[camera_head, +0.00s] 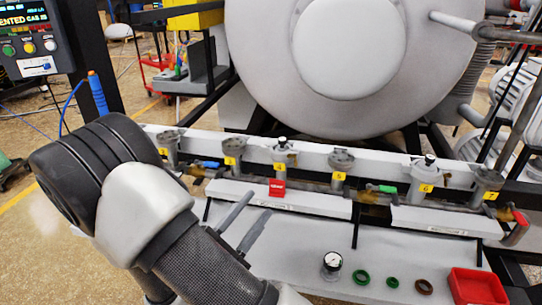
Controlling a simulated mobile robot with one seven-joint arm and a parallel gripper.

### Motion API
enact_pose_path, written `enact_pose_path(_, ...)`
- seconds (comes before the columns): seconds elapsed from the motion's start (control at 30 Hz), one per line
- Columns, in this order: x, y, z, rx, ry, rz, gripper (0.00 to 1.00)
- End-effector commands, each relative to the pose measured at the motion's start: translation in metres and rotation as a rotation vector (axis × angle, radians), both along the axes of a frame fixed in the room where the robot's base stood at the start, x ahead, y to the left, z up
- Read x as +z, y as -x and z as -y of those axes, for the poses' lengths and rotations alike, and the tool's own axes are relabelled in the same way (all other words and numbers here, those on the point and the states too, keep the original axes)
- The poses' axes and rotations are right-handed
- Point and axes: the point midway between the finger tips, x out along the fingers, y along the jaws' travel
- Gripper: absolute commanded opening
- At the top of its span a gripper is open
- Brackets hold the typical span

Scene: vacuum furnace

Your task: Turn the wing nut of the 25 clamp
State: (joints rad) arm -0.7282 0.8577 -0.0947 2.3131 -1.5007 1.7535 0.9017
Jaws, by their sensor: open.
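A white manifold rail (385,169) crosses below the furnace, with several metal fittings marked by yellow number tags. Fitting 5 (341,160) has a round clamp-like grey top. Fitting 6 (424,172) is capped with a small black knob, and fitting 7 (488,179) stands at the right end. I cannot tell which of these is the 25 clamp, and no wing nut can be made out at this size. My gripper (261,203) shows as two parallel grey fingers, apart and empty, in front of the rail's left half. Its body is hidden behind my arm.
A pressure gauge (332,262), two green rings (361,277), a brown ring (424,286) and a red tray (478,287) are on the white bench. The large furnace door (349,48) is behind. A control panel (34,40) stands left.

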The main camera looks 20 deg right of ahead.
Motion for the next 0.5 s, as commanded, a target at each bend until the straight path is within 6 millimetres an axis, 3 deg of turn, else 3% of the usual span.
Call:
enact_pose_path(0.17, 0.004, -0.01, 0.012, 0.005, 0.005, 0.004, 0.41)
enact_pose_path(0.5, 0.023, -0.048, 0.071, 0.0, 0.004, 0.004, 0.41)
